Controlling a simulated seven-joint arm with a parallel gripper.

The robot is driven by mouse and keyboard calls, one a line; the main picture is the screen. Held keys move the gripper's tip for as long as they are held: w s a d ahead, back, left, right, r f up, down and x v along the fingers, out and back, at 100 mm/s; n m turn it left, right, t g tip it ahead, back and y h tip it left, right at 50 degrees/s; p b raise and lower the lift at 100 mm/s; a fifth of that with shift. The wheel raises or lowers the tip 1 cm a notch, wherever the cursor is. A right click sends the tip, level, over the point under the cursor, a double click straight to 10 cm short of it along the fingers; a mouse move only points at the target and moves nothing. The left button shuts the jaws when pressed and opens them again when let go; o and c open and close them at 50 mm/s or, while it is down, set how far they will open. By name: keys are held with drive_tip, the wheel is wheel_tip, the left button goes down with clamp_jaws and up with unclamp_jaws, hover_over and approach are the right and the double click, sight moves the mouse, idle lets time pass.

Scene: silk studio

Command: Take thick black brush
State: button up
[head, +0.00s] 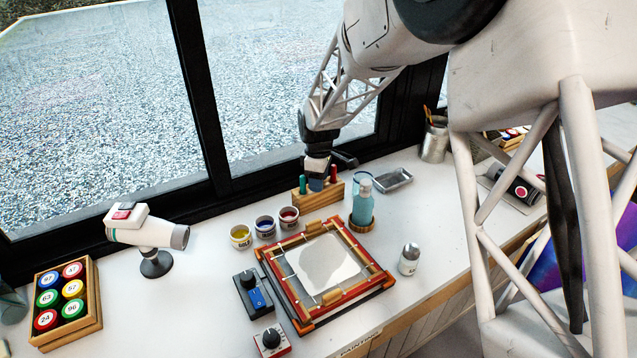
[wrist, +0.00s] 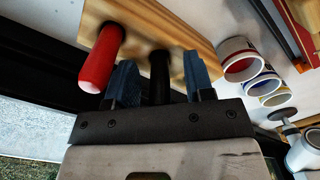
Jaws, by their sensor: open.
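The wooden brush holder (head: 306,203) stands near the window in the head view, with a green-handled brush (head: 302,184) and a red-handled brush (head: 334,172). My gripper (head: 317,184) points down over the holder's middle, between those two handles. In the wrist view the holder (wrist: 190,22) shows with the red handle (wrist: 100,60) left of my fingers. The thick black brush (wrist: 160,72) stands between my two blue fingertips, which are open on either side of it with visible gaps. In the head view my gripper hides the black brush.
Small paint jars (head: 265,227) stand left of the holder. A teal bottle (head: 362,203) stands to its right, and a metal tray (head: 391,181) lies behind that. A screen-print frame (head: 290,240) lies in front. The window frame (head: 205,95) is close behind.

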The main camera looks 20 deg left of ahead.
idle(0.3)
drive_tip(key=c, duration=0.8)
drive_tip(key=shift+c, duration=0.2)
drive_tip(key=shift+r, duration=5)
